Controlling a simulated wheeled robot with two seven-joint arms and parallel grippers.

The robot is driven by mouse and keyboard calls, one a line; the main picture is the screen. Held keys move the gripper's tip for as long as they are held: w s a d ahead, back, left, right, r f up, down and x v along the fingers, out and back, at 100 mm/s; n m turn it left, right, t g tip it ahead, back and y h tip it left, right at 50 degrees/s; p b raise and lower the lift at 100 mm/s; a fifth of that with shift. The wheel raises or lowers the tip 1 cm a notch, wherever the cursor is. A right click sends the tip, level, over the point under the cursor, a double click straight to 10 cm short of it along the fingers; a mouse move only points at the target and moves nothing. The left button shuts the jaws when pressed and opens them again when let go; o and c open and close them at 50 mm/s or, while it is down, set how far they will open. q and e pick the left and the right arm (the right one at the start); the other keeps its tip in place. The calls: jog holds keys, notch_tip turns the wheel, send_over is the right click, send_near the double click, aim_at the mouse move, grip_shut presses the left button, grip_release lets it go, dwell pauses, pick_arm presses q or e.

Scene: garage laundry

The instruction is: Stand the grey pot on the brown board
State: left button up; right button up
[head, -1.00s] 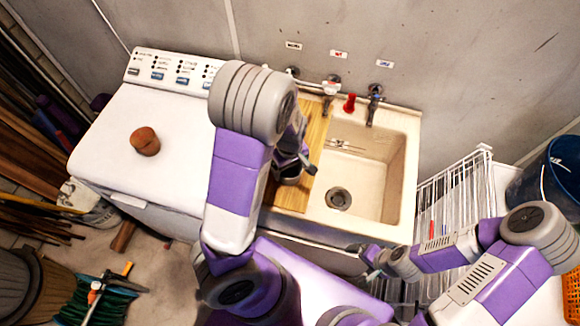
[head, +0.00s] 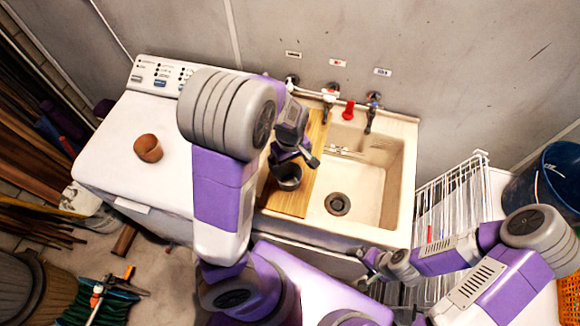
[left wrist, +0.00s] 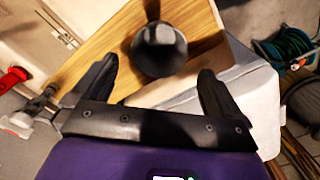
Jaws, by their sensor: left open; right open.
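The grey pot (head: 288,177) stands on the brown board (head: 287,204), which lies beside the sink basin. It looks upright, with its round opening facing up. In the left wrist view the pot (left wrist: 160,52) shows dark, just beyond the fingertips, with the wood of the board (left wrist: 197,22) around it. My left gripper (head: 294,159) is open above and just behind the pot, and its fingers (left wrist: 157,70) appear clear of it. My right gripper (head: 366,262) is open and empty in front of the sink's front edge.
A brown pot (head: 148,148) sits on the white washing machine (head: 115,175) at left. The sink basin (head: 372,190) is right of the board, with taps and a red item (head: 348,110) behind. A white wire rack (head: 450,195) stands at right.

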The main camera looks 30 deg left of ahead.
pick_arm(q)
notch_tip(320, 180, up, 5)
jog(key=shift+f+p, duration=0.15)
jog(key=shift+p, duration=0.35)
jog(key=shift+f, duration=0.1)
